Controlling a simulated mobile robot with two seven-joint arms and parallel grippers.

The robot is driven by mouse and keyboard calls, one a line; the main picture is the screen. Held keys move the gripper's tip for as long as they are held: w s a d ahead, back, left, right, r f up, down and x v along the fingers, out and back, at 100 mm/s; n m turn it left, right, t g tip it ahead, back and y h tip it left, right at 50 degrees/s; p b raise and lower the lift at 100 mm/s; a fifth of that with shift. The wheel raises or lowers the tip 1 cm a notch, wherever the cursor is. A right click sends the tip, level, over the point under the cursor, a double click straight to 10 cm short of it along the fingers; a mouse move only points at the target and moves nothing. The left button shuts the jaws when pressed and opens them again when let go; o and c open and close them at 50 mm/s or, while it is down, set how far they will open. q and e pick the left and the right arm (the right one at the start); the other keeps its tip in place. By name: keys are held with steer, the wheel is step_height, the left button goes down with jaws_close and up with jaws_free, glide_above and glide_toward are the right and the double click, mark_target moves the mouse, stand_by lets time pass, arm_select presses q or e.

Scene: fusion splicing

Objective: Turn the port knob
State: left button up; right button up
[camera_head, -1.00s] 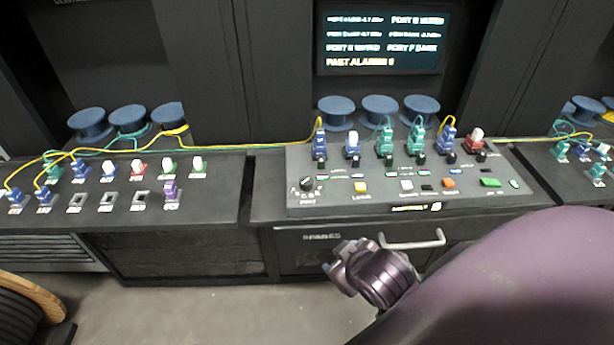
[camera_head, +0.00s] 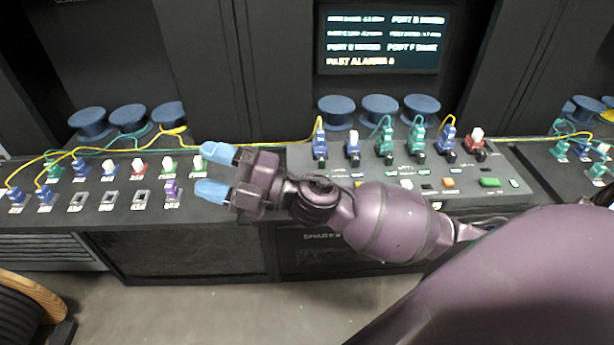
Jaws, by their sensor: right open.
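My right gripper (camera_head: 214,171) is open and empty, with its two blue fingertips pointing left over the right end of the left bench. Its forearm and wrist lie across the front of the middle console (camera_head: 490,205). The port knob, a black dial at the console's left front, is hidden behind my right wrist now. The gripper is to the left of the knob's place. My left gripper is not in view.
The left bench (camera_head: 120,215) carries coloured connectors, including a purple one (camera_head: 171,190) close to my fingertips. Yellow and green fibres run along the back. Blue spools (camera_head: 380,108) and a status screen (camera_head: 382,40) stand behind the console.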

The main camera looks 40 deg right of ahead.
step_height(320, 180, down, 6)
steer(key=s+n+g+h, duration=0.1)
steer(key=n+g+h, duration=0.2)
steer(key=n+g, duration=1.1)
steer(key=w+d+h, duration=0.3)
steer(key=d+h, duration=0.4)
steer(key=d, duration=0.3)
steer(key=w+d+h, duration=0.2)
steer(key=d+h, duration=0.4)
steer(key=d, duration=0.5)
steer(key=shift+n, duration=0.4)
steer(key=f, duration=0.9)
steer(key=shift+w+a, duration=0.2)
steer(key=shift+f, duration=0.55)
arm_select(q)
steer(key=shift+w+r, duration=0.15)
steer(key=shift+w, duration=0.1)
arm_select(e)
steer(key=shift+c, duration=0.3)
